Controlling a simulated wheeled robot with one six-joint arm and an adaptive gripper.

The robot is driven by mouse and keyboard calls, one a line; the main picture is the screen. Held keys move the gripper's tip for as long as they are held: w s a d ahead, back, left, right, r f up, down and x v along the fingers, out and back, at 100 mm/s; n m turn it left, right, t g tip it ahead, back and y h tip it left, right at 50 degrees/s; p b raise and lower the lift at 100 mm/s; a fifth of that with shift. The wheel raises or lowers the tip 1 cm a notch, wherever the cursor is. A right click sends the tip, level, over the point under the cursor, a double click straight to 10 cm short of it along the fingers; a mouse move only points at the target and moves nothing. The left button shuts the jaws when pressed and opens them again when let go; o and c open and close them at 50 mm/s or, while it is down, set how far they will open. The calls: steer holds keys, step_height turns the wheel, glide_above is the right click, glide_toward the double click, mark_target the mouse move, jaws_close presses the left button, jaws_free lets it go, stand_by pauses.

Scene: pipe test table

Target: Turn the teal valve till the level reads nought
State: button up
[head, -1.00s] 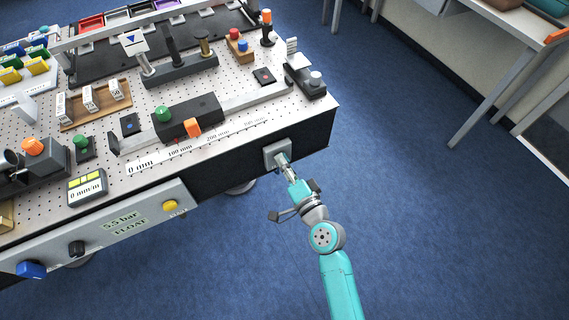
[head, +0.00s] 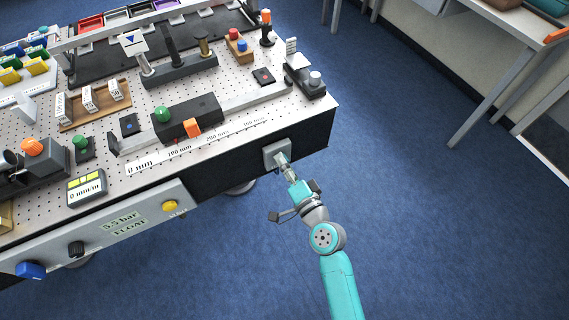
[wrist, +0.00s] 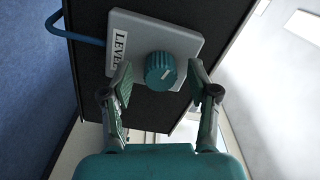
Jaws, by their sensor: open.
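The teal valve (wrist: 159,71) is a ribbed round knob with a white pointer line, on a grey plate (wrist: 185,38) marked LEVEL. In the wrist view my gripper (wrist: 160,80) is open, with one finger on each side of the knob and a gap showing on both sides. In the head view my gripper (head: 287,169) is at the grey plate (head: 271,155) on the table's dark front side, and it hides the knob. A small display (head: 86,187) with yellow-green bars seems to read 0 mm/m, though the print is small.
A perforated table (head: 215,98) carries a black slide unit (head: 205,116), a millimetre scale and several knobs. A front panel (head: 150,212) reads 5.5 bar FLOAT, with a yellow knob (head: 170,206).

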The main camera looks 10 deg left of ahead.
steer(key=v, duration=1.1)
steer(key=shift+s+d, duration=0.25)
steer(key=shift+s, duration=0.05)
steer(key=s+d+f+n+h, duration=0.1)
steer(key=s+d+f+h, duration=0.15)
steer(key=s+d, duration=0.4)
steer(key=s+d+f+n+h, duration=0.1)
steer(key=s+d+f+h, duration=0.1)
steer(key=s+d+h, duration=0.45)
steer(key=s+d+r+n, duration=0.2)
steer(key=s+r, duration=0.2)
steer(key=s, duration=0.4)
steer(key=s+d+r+n+h, duration=0.1)
steer(key=s+d+r+n, duration=0.1)
steer(key=s+r, duration=0.3)
steer(key=s+n, duration=0.1)
steer(key=s, duration=0.2)
steer(key=shift+s+r, duration=0.25)
steer(key=shift+s, duration=0.1)
